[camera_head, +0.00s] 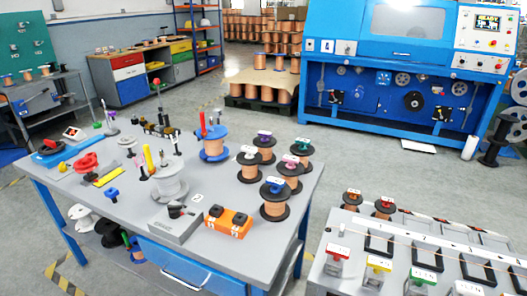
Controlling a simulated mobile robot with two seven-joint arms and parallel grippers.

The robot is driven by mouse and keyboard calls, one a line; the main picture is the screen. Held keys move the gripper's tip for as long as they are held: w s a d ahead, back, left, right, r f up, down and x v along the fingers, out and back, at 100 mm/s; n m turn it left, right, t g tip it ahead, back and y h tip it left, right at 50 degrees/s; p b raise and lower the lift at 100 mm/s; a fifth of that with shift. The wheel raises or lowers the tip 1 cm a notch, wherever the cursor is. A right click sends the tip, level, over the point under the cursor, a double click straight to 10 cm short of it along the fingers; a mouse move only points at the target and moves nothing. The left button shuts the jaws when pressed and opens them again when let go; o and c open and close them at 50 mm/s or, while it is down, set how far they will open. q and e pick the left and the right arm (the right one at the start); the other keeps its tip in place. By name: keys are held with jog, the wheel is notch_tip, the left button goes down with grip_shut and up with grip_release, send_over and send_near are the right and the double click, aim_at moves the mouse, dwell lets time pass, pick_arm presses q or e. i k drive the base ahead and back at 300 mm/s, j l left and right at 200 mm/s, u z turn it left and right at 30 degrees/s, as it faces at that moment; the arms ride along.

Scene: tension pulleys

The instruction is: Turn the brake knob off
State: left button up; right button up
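A grey box (175,228) with a black knob (177,210) on top sits at the front edge of the grey, blue-legged worktable. It looks like the brake unit, though the dark lettering on its face is too small to read for certain. Which way the knob is turned cannot be told. Neither of my grippers is in view, and nothing touches the knob.
An orange block with black tops (228,222) stands just right of the box. Several copper spools (275,205) crowd the table's right side. A second bench (345,282) stands at right. Open floor (375,180) lies beyond.

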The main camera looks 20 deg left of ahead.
aim_at(175, 212)
jog(key=u, duration=1.25)
